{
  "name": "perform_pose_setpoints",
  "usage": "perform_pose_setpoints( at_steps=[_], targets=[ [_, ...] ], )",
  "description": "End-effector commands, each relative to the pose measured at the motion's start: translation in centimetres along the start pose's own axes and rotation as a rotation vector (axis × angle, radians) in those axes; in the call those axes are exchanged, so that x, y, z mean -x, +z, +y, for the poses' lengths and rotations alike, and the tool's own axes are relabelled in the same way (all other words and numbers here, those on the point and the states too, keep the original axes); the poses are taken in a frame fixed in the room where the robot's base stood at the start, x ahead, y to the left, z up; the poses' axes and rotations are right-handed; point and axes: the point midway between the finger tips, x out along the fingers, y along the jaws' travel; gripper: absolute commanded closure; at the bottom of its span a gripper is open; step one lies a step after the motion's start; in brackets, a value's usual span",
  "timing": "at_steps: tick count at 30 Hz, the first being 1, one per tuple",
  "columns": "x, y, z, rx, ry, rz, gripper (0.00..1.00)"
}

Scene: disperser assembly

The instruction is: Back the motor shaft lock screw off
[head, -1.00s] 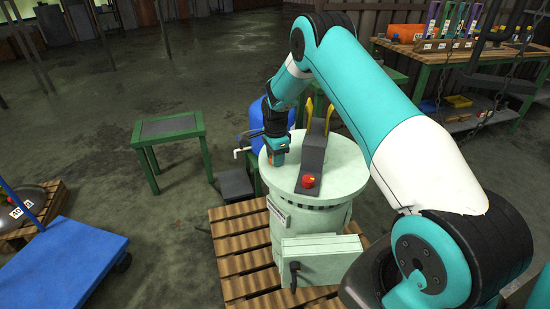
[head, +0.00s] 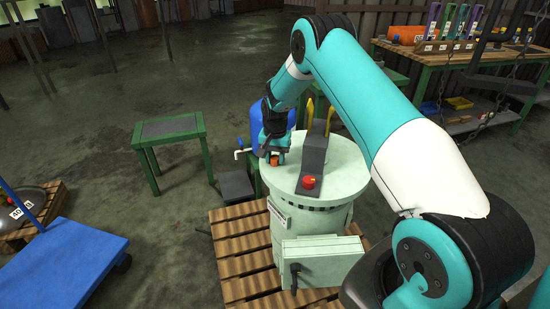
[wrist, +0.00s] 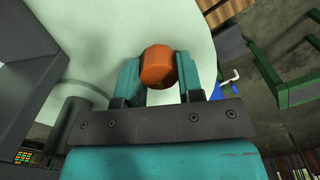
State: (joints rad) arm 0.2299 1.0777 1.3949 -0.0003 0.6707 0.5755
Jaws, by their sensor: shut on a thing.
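The lock screw shows as an orange faceted head (wrist: 158,66) between the teal fingers of my gripper (wrist: 157,72) in the wrist view. The fingers are shut on its two sides. In the head view the same orange head (head: 274,160) shows under my gripper (head: 272,157), at the left part of the pale green round lid (head: 333,173) of the disperser. My gripper points down there. The screw's lower part is hidden, so I cannot tell whether it still sits in its hole.
A dark grey block with a red button (head: 309,181) and yellow prongs stands close right of my gripper. A blue drum (head: 259,118) is behind. The machine stands on a wooden pallet (head: 235,245). A green-legged table (head: 168,128) and blue cart (head: 62,262) are left.

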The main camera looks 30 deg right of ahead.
Motion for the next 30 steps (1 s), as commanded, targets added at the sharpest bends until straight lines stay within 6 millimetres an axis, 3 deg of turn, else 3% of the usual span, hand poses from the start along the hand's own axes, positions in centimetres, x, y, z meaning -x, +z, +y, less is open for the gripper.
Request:
perform_pose_setpoints(
  at_steps=[15, 30],
  targets=[
    [0.21, -0.23, -0.22, 0.306, -0.003, 0.009, 0.89],
    [0.25, -0.26, -0.28, 0.35, -0.003, 0.01, 0.89]
  ],
)
